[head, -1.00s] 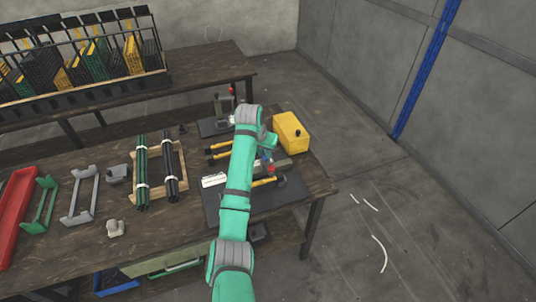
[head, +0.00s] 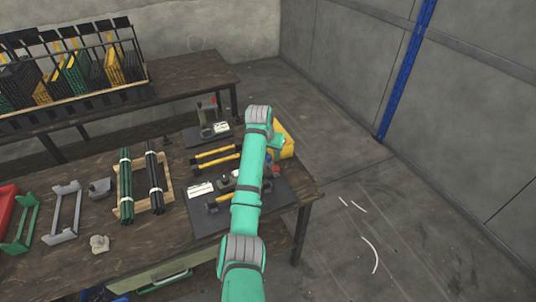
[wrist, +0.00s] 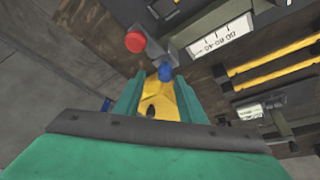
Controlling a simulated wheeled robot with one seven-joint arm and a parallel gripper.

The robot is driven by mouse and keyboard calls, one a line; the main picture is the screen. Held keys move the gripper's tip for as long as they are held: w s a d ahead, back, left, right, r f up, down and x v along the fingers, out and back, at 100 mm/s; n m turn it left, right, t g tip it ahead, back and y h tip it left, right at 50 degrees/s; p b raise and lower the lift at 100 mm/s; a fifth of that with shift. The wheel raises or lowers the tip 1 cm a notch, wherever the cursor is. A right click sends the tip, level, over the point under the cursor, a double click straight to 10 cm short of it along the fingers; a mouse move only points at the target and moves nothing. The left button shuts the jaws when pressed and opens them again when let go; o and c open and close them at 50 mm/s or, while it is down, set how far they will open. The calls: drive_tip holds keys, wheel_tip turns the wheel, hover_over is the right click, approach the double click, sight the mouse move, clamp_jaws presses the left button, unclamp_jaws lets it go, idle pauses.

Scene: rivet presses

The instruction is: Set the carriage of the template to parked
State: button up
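Two presses with white scales stand on dark plates. The near plate (head: 283,203) carries a white scale (head: 200,188), a red knob (head: 276,171) and a blue knob (head: 268,158). In the wrist view its scale (wrist: 221,40), red knob (wrist: 134,42) and blue knob (wrist: 165,72) show close up. I cannot tell which part is the template's carriage.
Yellow bars (head: 216,155) lie between the presses. The far press (head: 208,131) is behind. Bundled rods (head: 126,185) and grey brackets (head: 65,210) lie left.

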drive_tip(key=shift+a, duration=0.2)
drive_tip(key=shift+s+r, duration=0.1)
drive_tip(key=v, duration=1)
drive_tip(key=shift+r, duration=0.25)
